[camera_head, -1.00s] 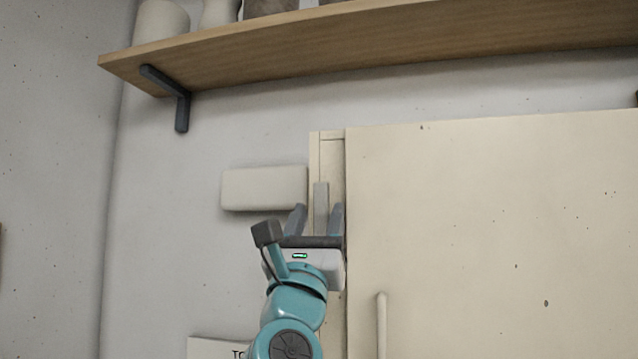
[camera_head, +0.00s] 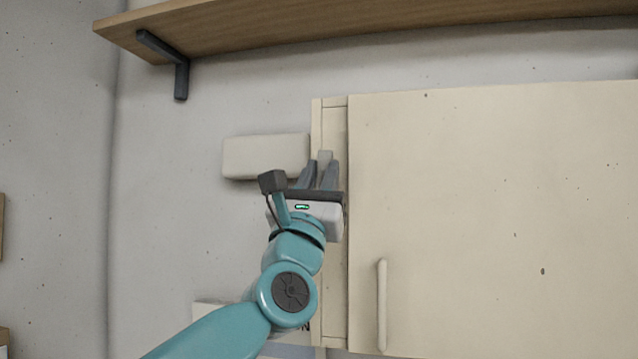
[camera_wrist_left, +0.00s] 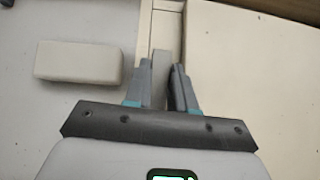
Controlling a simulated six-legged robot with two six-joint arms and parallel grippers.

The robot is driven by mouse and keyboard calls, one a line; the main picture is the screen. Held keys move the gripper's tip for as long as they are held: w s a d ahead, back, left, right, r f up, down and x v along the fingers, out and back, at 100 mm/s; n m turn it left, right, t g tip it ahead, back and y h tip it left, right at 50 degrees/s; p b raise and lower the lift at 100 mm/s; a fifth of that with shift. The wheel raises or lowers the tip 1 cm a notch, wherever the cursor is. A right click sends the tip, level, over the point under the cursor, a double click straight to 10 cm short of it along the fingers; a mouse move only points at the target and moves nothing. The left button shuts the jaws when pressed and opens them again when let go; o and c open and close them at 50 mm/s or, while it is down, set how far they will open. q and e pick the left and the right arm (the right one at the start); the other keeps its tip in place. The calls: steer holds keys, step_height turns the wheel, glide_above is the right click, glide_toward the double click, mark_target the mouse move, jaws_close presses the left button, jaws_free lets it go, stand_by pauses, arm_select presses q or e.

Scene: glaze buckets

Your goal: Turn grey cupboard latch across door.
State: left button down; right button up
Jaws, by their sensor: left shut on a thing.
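The grey latch (camera_head: 325,156) is a small upright bar on the cream frame strip at the left edge of the cupboard door (camera_head: 450,210). Its upper end shows above my fingers, and it also shows in the left wrist view (camera_wrist_left: 160,68). My left gripper (camera_head: 318,172) is shut on the latch, one finger on each side. The latch's lower part is hidden by the gripper. The latch stands upright beside the door, not across it. The door looks shut, with a pale upright handle (camera_head: 382,305) low on its left side. My right gripper is not in view.
A pale block (camera_head: 266,157) is on the wall just left of the latch. A wooden shelf (camera_head: 330,28) on a dark bracket (camera_head: 180,75) runs above. A partly hidden sign is on the wall below, behind my arm. The door's face is clear.

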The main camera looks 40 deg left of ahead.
arm_select(q)
steer(key=m+t+h+b, duration=0.1)
steer(key=m+h+b, duration=0.1)
steer(key=m+h, duration=0.2)
steer(key=m+h+p, duration=0.1)
steer(key=p, duration=0.1)
steer(key=r+m+h+p, duration=0.1)
steer(key=m+p, duration=0.1)
steer(key=shift+t+h+p, duration=0.3)
steer(key=shift+h+p, duration=0.05)
steer(key=shift+h, duration=0.05)
steer(key=shift+d+f+m+h, duration=0.1)
steer(key=shift+f+m+h, duration=0.05)
steer(key=shift+m+h, duration=0.45)
steer(key=shift+w+f+m+h, duration=0.1)
steer(key=shift+f+m+h, duration=0.1)
steer(key=shift+m+h, duration=0.35)
steer(key=shift+w+f+m+h, duration=0.1)
steer(key=shift+f+m+h, duration=0.1)
steer(key=shift+m+h, duration=0.35)
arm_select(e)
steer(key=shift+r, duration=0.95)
arm_select(q)
steer(key=shift+y, duration=0.3)
steer(key=c, duration=0.9)
jaws_free()
steer(key=shift+f, duration=0.1)
steer(key=shift+c, duration=0.2)
